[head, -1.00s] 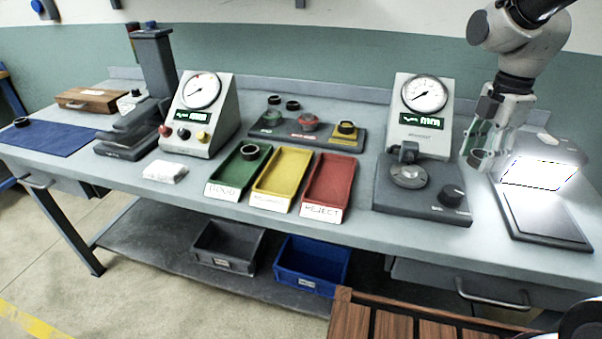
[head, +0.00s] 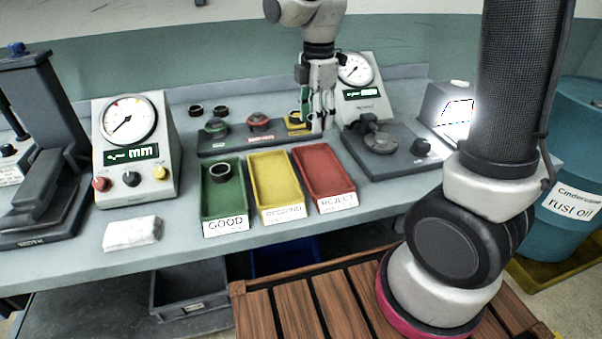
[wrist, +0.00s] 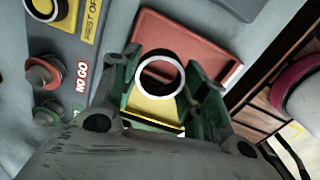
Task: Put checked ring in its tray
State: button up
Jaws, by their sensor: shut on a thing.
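My gripper (head: 318,122) is shut on a dark ring with a bright rim (wrist: 160,75), held between the green-padded fingers in the wrist view. In the head view the gripper is above the bench, in front of the right dial gauge's left side; the ring is hard to make out there. Three label-fronted trays lie below: green GOOD (head: 222,203), yellow REGRIND (head: 277,185), red REJECT (head: 325,175). A dark ring (head: 221,171) lies in the green tray. In the wrist view the yellow tray (wrist: 153,108) shows below the held ring and the red tray (wrist: 195,45) beyond it.
Behind the trays is a dark plate (head: 245,143) with green, red and yellow-marked masters. Two rings (head: 195,109) stand behind it. A dial gauge (head: 130,140) is at left, another (head: 358,90) at right. A white cloth (head: 132,232) lies in front. A rust oil drum (head: 575,160) is far right.

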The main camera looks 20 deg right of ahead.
aim_at(314, 161)
jog(key=shift+m, duration=0.3)
notch_tip(314, 161, down, 10)
jog(key=shift+f, duration=0.15)
jog(key=o, duration=0.9)
